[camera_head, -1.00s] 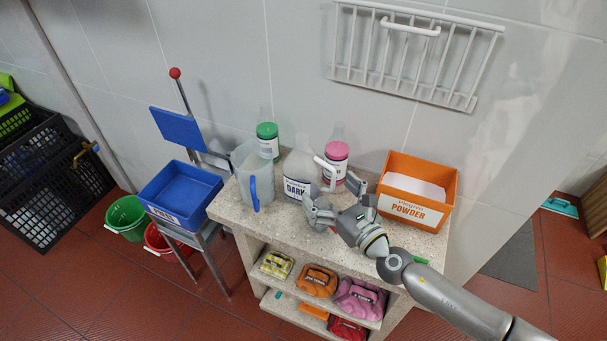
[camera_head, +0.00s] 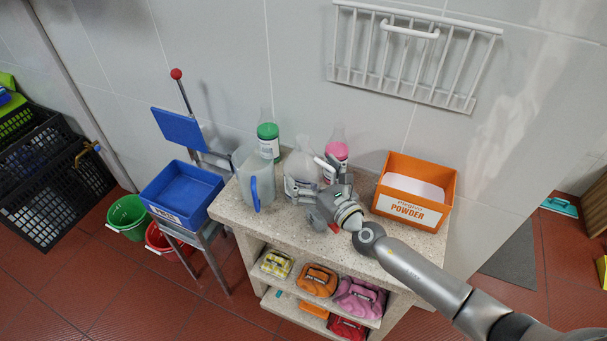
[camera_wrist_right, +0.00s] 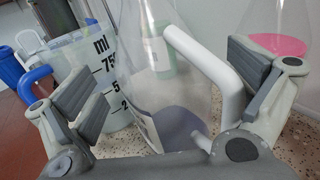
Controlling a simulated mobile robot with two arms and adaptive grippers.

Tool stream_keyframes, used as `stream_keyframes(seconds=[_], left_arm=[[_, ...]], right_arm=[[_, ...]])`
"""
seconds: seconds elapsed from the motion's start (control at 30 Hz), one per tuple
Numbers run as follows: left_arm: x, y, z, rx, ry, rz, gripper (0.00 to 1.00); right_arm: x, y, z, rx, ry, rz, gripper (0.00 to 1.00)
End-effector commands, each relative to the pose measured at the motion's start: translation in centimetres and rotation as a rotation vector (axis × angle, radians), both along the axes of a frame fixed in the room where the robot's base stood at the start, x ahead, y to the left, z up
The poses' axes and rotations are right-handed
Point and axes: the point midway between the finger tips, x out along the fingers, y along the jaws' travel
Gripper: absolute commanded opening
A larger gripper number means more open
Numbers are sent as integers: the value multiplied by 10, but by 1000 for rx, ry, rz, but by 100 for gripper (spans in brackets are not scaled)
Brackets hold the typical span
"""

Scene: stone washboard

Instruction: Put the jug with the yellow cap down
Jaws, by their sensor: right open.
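A clear jug (camera_head: 302,155) with a white handle stands upright on the speckled stone counter (camera_head: 278,236). No yellow cap shows on it. In the head view my right gripper (camera_head: 313,180) covers its front and label. In the right wrist view my gripper (camera_wrist_right: 170,90) is open, with its fingers spread to either side of the white handle (camera_wrist_right: 205,68). The jug (camera_wrist_right: 150,85) is behind the handle, with dark liquid low inside. I cannot tell whether a finger touches it. My left gripper is not in view.
A measuring jug (camera_head: 243,172) with a blue handle stands close to the left. An orange powder box (camera_head: 412,210) is at right. Bare counter lies in front.

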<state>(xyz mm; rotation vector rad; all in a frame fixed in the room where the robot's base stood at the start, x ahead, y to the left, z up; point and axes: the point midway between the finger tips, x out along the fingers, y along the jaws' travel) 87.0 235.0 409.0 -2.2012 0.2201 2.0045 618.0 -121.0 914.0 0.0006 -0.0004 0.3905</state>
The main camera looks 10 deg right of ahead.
Motion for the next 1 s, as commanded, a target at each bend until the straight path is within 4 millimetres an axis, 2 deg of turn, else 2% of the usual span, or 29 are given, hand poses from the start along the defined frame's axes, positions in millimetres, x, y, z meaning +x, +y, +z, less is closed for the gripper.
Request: stream_keyframes(seconds=[0.07,0.73,0.77,1.0], left_arm=[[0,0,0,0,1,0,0],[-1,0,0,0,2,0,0],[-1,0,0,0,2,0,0],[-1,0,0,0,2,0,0]], right_arm=[[0,0,0,0,0,0,88],[0,0,0,0,0,0,2],[0,0,0,0,0,0,0],[0,0,1,0,-1,0,0]])
